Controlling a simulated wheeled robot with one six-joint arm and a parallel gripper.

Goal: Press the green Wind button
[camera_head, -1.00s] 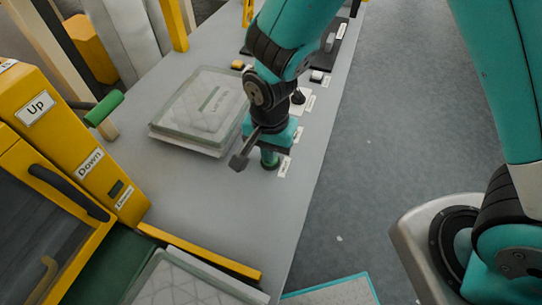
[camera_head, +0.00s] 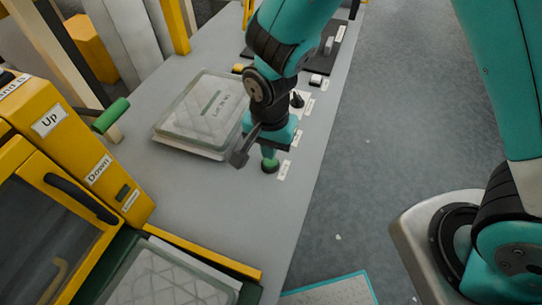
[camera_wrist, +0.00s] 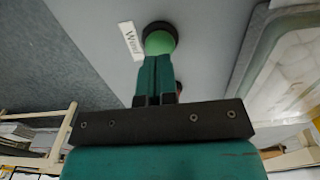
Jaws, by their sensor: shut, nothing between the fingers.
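The green Wind button (camera_head: 270,167) sits in a dark round collar on the grey bench top, beside a small white label (camera_head: 284,170). In the wrist view the button (camera_wrist: 160,40) is a bright green dome, with the label reading "Wind" (camera_wrist: 131,41) to its left. My gripper (camera_head: 269,154) is shut and empty, pointing down right at the button. In the wrist view its closed teal fingertips (camera_wrist: 158,60) overlap the button's lower edge. I cannot tell whether they touch it.
A clear-lidded tray (camera_head: 205,112) lies left of my gripper. More small controls with labels (camera_head: 316,79) line the bench edge behind it. A yellow machine (camera_head: 60,150) with Up and Down labels stands at the left. Open floor (camera_head: 390,150) lies right of the bench.

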